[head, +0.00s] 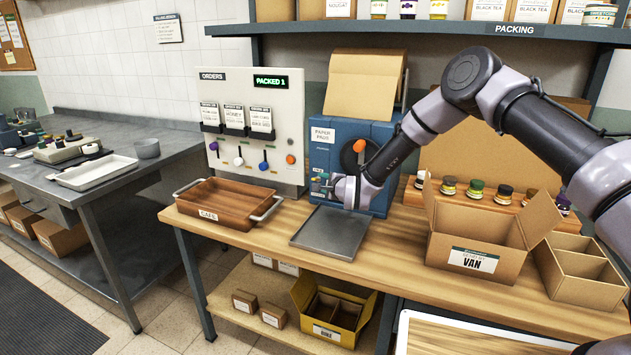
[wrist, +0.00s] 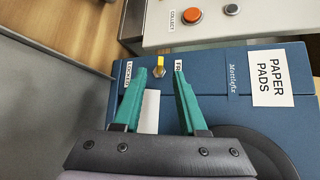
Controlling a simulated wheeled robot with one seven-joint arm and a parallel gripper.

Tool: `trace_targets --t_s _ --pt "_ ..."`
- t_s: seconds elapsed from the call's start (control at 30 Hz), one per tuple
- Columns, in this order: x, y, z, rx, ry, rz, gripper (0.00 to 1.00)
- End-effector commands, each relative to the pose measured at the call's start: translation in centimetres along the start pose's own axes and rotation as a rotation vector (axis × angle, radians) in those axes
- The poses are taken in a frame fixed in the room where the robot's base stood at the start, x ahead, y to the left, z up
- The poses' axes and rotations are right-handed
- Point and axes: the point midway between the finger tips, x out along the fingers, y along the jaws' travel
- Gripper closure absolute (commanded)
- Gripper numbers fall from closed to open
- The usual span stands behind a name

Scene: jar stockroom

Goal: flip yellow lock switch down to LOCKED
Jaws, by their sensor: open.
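The blue paper-pad machine (head: 352,140) stands on the wooden bench, and its side fills the middle of the wrist view (wrist: 225,90). The small yellow lock switch (wrist: 160,66) sits between a LOCKED label (wrist: 127,73) and a FREE label (wrist: 179,68). I cannot tell clearly which label its lever points to. My gripper (wrist: 160,75) is open, with one teal finger on either side of the switch; contact is not visible. In the head view my gripper (head: 328,184) is at the machine's lower front, and the switch cannot be made out there.
A grey metal tray (head: 322,248) lies below my gripper. A wooden crate (head: 222,219) is at left, under the orders panel (head: 287,115). An open VAN box (head: 470,262) and several jars (head: 475,187) are at right. A dark round knob (wrist: 262,150) is close by.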

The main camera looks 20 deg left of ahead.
Motion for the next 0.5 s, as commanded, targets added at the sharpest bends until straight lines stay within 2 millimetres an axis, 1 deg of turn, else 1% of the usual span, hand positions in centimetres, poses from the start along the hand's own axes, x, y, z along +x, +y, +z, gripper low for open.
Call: trace_targets --t_s 0.03,0.2,0.33,0.5 --pt "1.1 0.1 0.1 -0.001 -0.001 -0.001 0.59" --pt "3.6 0.0 0.0 -0.001 0.0 0.0 0.59" --pt "4.7 0.1 0.0 -0.001 0.0 0.0 0.59" --pt "5.2 0.0 0.0 -0.001 0.0 0.001 0.59"
